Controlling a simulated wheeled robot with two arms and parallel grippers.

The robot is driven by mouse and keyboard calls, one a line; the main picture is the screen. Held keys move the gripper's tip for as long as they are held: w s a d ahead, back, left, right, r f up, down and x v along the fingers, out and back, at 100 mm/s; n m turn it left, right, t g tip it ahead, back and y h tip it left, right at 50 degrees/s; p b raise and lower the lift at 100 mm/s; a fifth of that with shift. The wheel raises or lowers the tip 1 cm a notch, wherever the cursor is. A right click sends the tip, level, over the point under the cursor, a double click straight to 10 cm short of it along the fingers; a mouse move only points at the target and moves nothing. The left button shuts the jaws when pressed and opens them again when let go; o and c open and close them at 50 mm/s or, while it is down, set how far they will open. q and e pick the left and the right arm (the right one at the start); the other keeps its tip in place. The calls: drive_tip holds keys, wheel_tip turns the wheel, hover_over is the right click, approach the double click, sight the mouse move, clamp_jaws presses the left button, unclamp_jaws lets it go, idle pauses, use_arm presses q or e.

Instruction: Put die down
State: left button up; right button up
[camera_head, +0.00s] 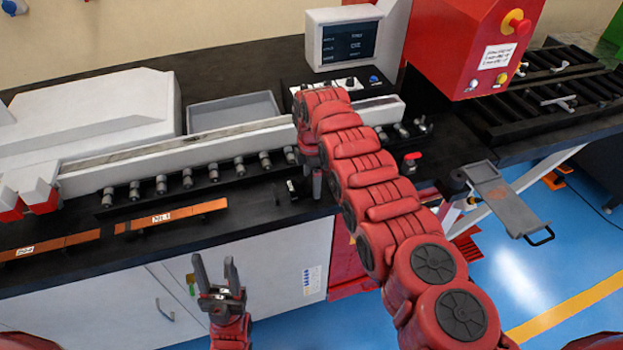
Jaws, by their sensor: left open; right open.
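Several small grey cylindrical dies (188,178) stand in a row in a long black rack (225,178) along the bench. The row continues behind my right arm and shows again at its right (402,131). My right gripper (314,190) points down over the bench at the front of the rack. Its fingers are small and partly hidden by the wrist; I see no die in them. A small dark block (291,188) with a pale mark sits just left of these fingers; I cannot tell what it is. My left gripper (231,268) is open and empty, pointing up in front of the white cabinet.
Two labelled copper bars (178,214) lie along the bench's front left. Behind the rack are a white rail (215,139), a grey tray (232,110) and a monitor (347,43). A red control box (463,40) stands at the back right. A grey hinged plate (502,193) juts out at the right.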

sight(311, 181)
drive_tip(key=shift+r, duration=0.1)
drive_tip(key=shift+r, duration=0.1)
wheel_tip(311, 181, up, 8)
drive_tip(key=b, duration=0.3)
drive_tip(key=shift+r, duration=0.15)
wheel_tip(311, 181, up, 4)
drive_tip(key=shift+f+p, duration=0.25)
drive_tip(key=shift+p, duration=0.3)
